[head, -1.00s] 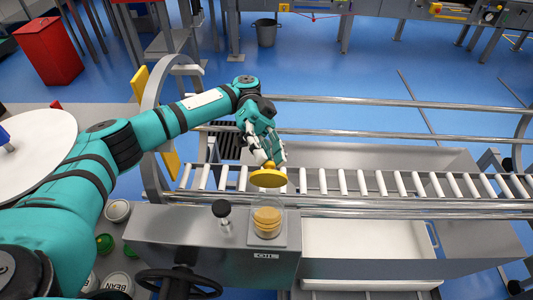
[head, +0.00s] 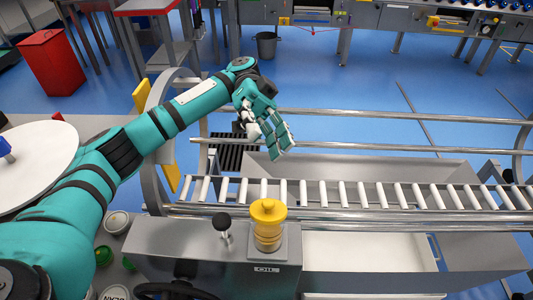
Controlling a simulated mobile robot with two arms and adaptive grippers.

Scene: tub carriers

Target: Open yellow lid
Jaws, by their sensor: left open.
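The yellow lid (head: 268,207), round with a knob on top, sits on a clear jar (head: 268,238) with yellowish contents. The jar stands on the grey machine box (head: 210,247) in front of the roller conveyor. My left gripper (head: 271,143) is open and empty. It is above and beyond the lid, over the conveyor's far side, apart from the lid. My right gripper is not in view.
A black-knobbed lever (head: 222,222) stands left of the jar. The roller conveyor (head: 340,193) with metal rails runs to the right behind it. A white tray (head: 365,252) lies right of the box. Several tubs stand at lower left.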

